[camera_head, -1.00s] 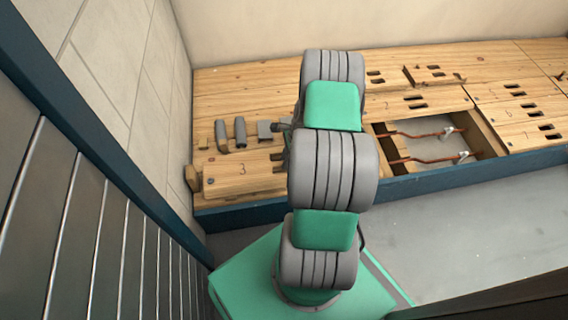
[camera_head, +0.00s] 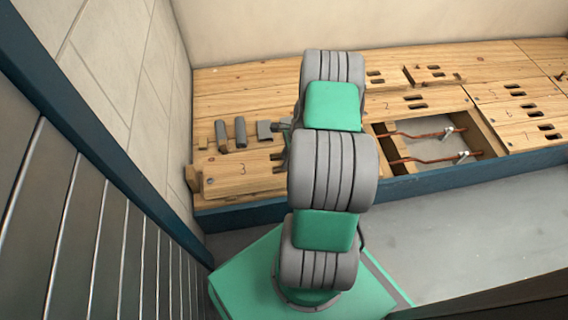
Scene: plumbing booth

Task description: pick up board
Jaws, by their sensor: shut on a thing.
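The wooden board marked 3 (camera_head: 225,176) is at the left end of the long wooden deck, along its front edge. Its left end shows a small dark hole, and dark slots show near its right end. My arm covers the space just right of these slots.
Grey tools (camera_head: 240,132) lie in a row behind the board. An open bay (camera_head: 425,158) to the right shows copper pipes (camera_head: 420,134). Other slotted boards (camera_head: 520,120) cover the deck. A tiled wall (camera_head: 125,85) stands close on the left.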

